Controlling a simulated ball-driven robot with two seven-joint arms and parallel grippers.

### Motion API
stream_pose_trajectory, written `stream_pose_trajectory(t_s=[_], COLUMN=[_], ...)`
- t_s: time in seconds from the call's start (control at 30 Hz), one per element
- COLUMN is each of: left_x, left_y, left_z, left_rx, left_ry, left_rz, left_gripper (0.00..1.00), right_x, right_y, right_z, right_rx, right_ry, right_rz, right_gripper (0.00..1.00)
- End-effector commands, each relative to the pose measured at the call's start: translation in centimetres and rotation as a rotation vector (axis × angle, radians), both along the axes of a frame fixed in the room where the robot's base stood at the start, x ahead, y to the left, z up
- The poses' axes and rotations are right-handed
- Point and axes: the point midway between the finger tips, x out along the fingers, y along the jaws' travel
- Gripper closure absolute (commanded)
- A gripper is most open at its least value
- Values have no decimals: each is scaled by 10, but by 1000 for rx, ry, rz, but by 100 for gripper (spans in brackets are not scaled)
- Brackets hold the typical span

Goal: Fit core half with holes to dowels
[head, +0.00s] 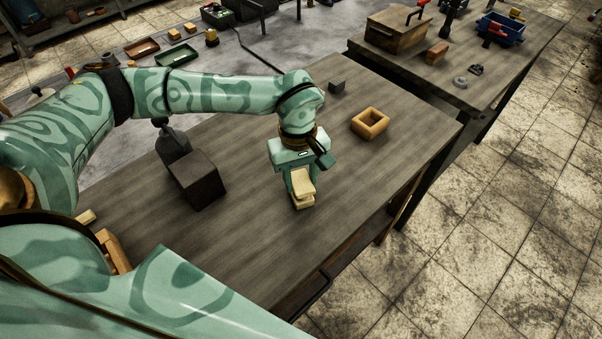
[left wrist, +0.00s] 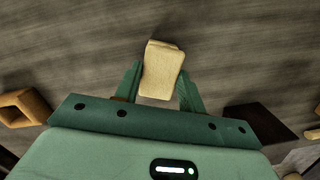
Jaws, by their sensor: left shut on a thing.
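My left gripper (head: 301,186) points down over the middle of the wooden table and is shut on a pale yellow core half (head: 302,184). A second pale core half (head: 304,204) shows directly below it, close to the table top. In the left wrist view the fingers (left wrist: 160,92) stand on both sides of the pale core half (left wrist: 162,72), and a thin edge at its far end hints at the piece beneath. Whether the two halves touch or leave a gap is unclear. Holes and dowels are not visible. My right gripper is out of view.
A larger dark block (head: 198,180) stands left of the gripper. A second table (head: 450,85) holds a wooden chest (head: 397,34) and a blue bin (head: 502,30).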

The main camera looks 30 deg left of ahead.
Motion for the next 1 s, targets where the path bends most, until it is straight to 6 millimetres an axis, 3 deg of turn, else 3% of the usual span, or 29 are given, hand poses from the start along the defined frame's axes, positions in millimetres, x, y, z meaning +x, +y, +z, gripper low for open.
stream_pose_trajectory(t_s=[0.4,0.43,0.5,0.83,1.0], left_x=[0,0,0,0,3], left_y=[0,0,0,0,3], left_z=[-11,-11,-10,-7,18], left_rx=[1,0,0,0,1], left_ry=[1,0,0,0,-5], left_rz=[0,0,0,0,1], left_gripper=[84,55,35,35,35], right_x=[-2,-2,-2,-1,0], right_y=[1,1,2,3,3], right_z=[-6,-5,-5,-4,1], right_rx=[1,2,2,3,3], right_ry=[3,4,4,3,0], right_rz=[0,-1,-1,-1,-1], right_gripper=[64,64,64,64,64])
